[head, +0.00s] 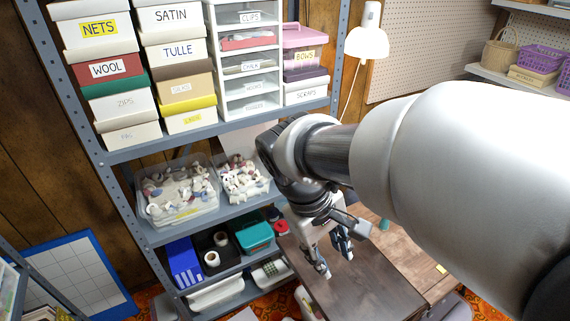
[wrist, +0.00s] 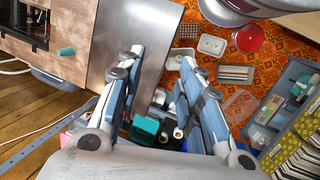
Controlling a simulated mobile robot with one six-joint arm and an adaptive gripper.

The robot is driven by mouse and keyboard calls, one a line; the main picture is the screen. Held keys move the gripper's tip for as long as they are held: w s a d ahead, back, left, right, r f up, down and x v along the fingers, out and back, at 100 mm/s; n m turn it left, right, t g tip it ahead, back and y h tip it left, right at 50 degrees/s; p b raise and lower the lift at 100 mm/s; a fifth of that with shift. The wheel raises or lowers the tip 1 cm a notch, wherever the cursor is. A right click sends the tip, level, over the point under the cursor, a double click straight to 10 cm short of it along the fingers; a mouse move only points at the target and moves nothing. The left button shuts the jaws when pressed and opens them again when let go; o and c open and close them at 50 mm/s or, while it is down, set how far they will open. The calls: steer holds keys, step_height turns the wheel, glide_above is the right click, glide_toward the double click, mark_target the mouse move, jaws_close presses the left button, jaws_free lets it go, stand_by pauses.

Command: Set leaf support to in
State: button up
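The sewing table's leaf, a dark brown flat panel (head: 360,292), lies out level beside the lighter wooden table top (head: 408,258). In the wrist view the leaf (wrist: 150,16) runs down the upper middle, next to the table top (wrist: 72,72). The leaf support does not show in either view; the underside of the leaf is hidden. My gripper (head: 336,263) is open, fingers pointing down, over or near the leaf's outer edge. In the wrist view my gripper (wrist: 161,56) has its two fingers well apart with nothing between them. I cannot tell whether a finger touches the leaf.
A metal shelf unit (head: 150,152) with boxes and bins stands close behind and left of the gripper. A teal spool (wrist: 65,51) sits on the table top. Patterned orange floor (wrist: 277,62) with several trays lies beyond the leaf's edge.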

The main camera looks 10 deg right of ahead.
steer(key=w+a+f+n+h, duration=0.4)
steer(key=w+a+f+n, duration=0.1)
steer(key=f, duration=0.5)
steer(key=w+a+f+n+h, duration=0.4)
steer(key=w+a+f, duration=0.1)
steer(key=f, duration=0.5)
steer(key=s+a+f+n+t+h+b, duration=0.1)
steer(key=s+f+n+t, duration=0.15)
steer(key=f, duration=0.55)
steer(key=s+a+f+n+t+h, duration=0.1)
steer(key=a+f+n+t+h, duration=0.1)
steer(key=f+n+t, duration=0.35)
steer(key=s+a+f+n+t+h+b, duration=0.1)
steer(key=f+n, duration=0.1)
steer(key=f, duration=0.7)
steer(key=x, duration=1.7)
steer(key=shift+r, duration=0.1)
steer(key=shift+c, duration=0.3)
jaws_close()
steer(key=shift+s, duration=0.1)
